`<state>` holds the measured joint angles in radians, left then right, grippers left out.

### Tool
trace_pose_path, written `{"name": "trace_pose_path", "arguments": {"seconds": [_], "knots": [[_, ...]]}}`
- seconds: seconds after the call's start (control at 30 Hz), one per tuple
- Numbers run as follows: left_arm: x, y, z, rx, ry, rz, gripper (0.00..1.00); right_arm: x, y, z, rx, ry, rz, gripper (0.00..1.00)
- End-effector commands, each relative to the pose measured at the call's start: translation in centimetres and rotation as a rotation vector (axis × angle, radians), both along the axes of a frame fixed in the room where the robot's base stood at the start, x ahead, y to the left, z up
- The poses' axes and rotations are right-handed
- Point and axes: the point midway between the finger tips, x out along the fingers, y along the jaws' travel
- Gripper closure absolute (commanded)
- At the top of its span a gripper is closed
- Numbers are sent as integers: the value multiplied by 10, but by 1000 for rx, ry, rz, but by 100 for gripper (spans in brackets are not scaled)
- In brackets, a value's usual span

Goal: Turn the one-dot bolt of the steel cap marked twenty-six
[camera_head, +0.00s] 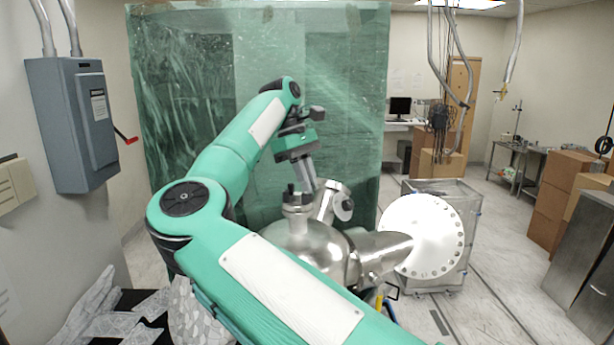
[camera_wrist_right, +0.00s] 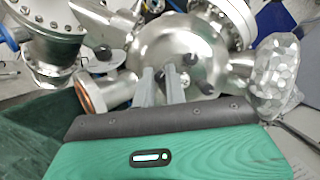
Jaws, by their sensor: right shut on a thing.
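My right gripper (camera_head: 314,187) reaches down to the top of a steel vessel (camera_head: 308,243), its fingers close together. In the right wrist view the fingertips (camera_wrist_right: 160,73) are shut on a small dark bolt on a round steel face (camera_wrist_right: 185,45). The fingers hide most of that bolt. Other dark bolt heads (camera_wrist_right: 205,87) stand beside them. In the head view, an upright steel port (camera_head: 297,205) and a tilted steel port (camera_head: 328,203) are just below the fingers. No twenty-six mark or bolt dots are readable. My left gripper is not in view.
A green plastic curtain (camera_head: 345,100) hangs behind the vessel. A grey switch box (camera_head: 72,125) with a red lever is on the left wall. Crumpled foil (camera_wrist_right: 277,75) sits right of the fingers.

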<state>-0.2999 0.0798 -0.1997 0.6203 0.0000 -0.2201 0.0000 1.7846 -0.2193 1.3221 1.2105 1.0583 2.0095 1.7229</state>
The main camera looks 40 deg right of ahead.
Motion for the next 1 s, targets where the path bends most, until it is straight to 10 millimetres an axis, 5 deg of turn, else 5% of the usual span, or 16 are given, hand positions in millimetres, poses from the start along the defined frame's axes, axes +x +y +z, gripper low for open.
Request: {"name": "trace_pose_path", "arguments": {"seconds": [0.5,1.0], "knots": [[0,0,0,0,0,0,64,0,-2,1,0,-3,-417,100],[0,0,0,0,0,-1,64,0,-2,1,-1,-1,-556,100]]}}
